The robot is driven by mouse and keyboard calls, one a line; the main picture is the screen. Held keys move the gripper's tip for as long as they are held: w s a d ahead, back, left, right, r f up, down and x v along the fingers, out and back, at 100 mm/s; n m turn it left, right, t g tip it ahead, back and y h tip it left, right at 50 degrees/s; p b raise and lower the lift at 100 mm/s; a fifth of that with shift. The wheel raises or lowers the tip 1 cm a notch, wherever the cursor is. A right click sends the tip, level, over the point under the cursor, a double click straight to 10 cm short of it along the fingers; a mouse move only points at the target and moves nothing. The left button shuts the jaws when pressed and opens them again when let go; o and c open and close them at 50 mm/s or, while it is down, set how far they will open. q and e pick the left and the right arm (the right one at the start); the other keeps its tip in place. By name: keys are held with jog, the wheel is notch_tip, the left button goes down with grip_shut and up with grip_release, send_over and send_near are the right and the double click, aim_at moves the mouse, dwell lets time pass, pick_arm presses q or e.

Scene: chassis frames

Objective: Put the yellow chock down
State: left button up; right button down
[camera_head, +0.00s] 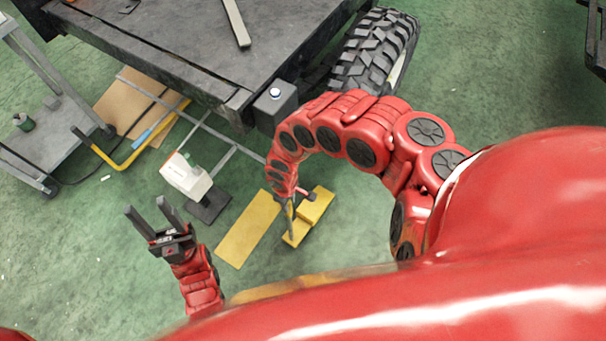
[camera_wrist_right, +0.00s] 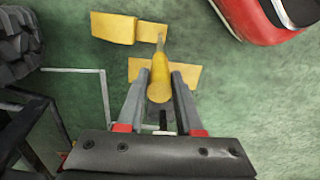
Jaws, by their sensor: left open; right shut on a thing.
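My right gripper (camera_wrist_right: 160,88) points down and is shut on the yellow chock (camera_wrist_right: 159,80), which shows between its two grey fingers in the right wrist view. A wider yellow band crosses behind the held part; I cannot tell whether it belongs to the chock. In the head view my right gripper (camera_head: 291,208) is low over the floor beside yellow blocks (camera_head: 316,207). Whether the chock touches the floor is unclear. My left gripper (camera_head: 153,222) is open and empty, with its dark fingers apart, left of the yellow pieces.
A flat yellow plate (camera_head: 247,230) lies on the green floor. Left of it are a white box (camera_head: 186,177) and a dark pad (camera_head: 208,207). The dark chassis frame (camera_head: 180,45) and a tyre (camera_head: 376,50) stand beyond. A grey cart (camera_head: 50,130) is at left.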

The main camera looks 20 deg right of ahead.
jog(key=w+d+f+b, duration=0.4)
jog(key=w+d+b, duration=0.2)
jog(key=w, duration=0.5)
jog(key=shift+d+f, duration=0.3)
jog(key=shift+d, duration=0.35)
jog(key=c, duration=0.6)
grip_release()
jog(key=shift+o, duration=0.2)
jog(key=shift+s, duration=0.1)
notch_tip(320, 180, up, 12)
jog(key=p, duration=0.3)
jog(key=shift+a, duration=0.15)
